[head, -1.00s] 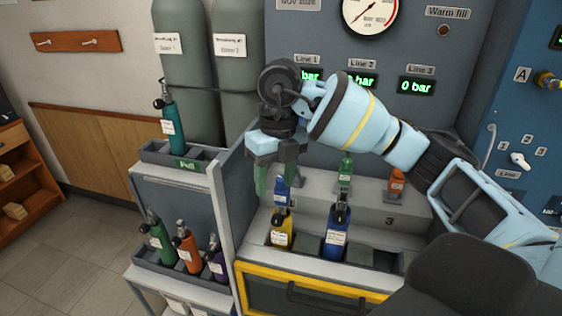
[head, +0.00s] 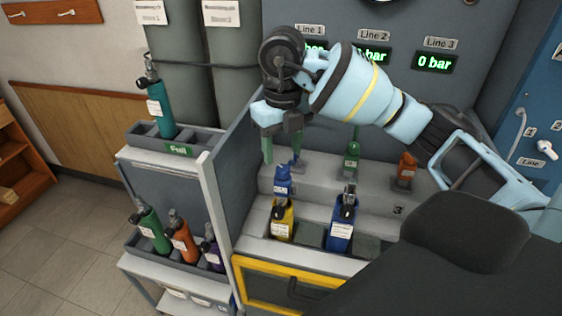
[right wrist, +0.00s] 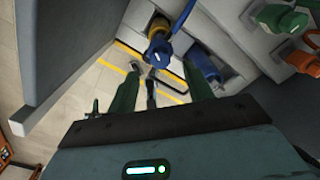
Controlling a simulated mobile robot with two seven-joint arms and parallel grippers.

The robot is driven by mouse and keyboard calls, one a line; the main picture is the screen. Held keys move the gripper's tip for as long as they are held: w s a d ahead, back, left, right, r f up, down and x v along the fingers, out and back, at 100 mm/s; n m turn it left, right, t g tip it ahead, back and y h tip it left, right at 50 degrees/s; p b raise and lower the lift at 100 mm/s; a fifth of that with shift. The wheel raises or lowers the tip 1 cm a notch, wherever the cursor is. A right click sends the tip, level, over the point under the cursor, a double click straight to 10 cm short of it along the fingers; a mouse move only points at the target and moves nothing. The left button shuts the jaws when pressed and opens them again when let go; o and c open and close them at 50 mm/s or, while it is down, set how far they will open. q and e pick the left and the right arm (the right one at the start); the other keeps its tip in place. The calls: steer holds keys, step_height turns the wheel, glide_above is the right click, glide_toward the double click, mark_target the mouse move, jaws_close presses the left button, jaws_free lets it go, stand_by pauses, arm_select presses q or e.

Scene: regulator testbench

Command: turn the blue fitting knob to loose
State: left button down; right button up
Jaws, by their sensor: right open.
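The blue fitting (head: 283,181) stands on the bench step under the Line 1 display. Its blue knob (right wrist: 158,50), with a pale mark on it, shows in the right wrist view just beyond and between my fingertips. My right gripper (head: 282,155) is open and empty, its green fingers pointing down above the fitting. The fingers and knob look apart. In the right wrist view the right gripper (right wrist: 161,72) has one finger on each side of the picture's middle. The setting of the knob is too small to read. My left gripper is not in view.
A green fitting (head: 352,161) and an orange fitting (head: 405,170) stand to the right. A yellow bottle (head: 282,222) and a blue bottle (head: 341,228) stand in front. A grey panel (head: 232,165) rises at the left, beside a rack (head: 205,168) of bottles.

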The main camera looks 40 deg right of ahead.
mark_target(283, 168)
step_height(283, 168, down, 3)
steer(key=shift+f, duration=0.65)
steer(key=c, duration=1)
